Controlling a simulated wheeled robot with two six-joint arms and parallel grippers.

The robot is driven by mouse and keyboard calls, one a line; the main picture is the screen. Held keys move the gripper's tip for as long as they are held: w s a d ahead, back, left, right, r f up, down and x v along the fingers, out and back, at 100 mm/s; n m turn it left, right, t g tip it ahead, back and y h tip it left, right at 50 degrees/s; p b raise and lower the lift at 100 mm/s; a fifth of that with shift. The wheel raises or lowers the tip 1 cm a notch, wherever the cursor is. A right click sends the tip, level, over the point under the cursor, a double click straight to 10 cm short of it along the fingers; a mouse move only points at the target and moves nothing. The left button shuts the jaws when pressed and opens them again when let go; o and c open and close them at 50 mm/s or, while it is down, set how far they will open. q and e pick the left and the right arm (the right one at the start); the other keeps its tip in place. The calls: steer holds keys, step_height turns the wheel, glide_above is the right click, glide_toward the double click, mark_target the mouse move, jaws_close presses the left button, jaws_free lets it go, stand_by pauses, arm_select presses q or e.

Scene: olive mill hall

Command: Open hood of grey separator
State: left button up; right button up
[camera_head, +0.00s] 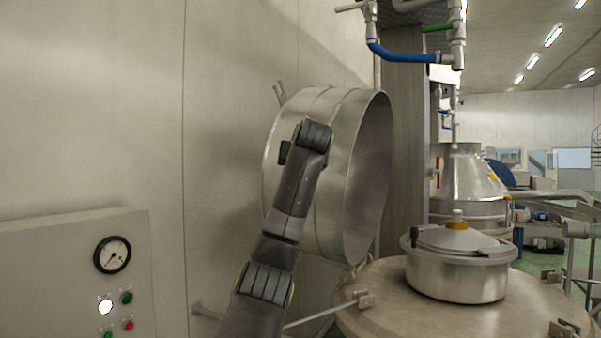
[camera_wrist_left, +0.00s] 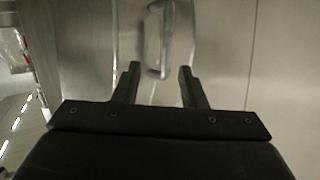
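The grey separator's hood (camera_head: 375,165) is a wide metal drum tipped up on its side, with its open mouth facing right. It stands beside the separator's round top (camera_head: 400,318). A bar handle (camera_head: 279,93) sticks out at the hood's upper left. My left arm crosses in front of the hood; its fingers are hidden in the head view. In the left wrist view my left gripper (camera_wrist_left: 158,70) is open and empty. My right gripper is in neither view.
A lidded metal pot (camera_head: 458,275) sits on the round top. A control panel (camera_head: 75,270) with a gauge stands at lower left. Another separator (camera_head: 468,185) stands behind at right. A wall is close on the left.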

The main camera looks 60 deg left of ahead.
arm_select(q)
steer(key=v, duration=0.4)
steer(key=shift+s+d+r+b, duration=0.15)
steer(key=shift+d+b, duration=0.1)
steer(key=shift+b, duration=0.15)
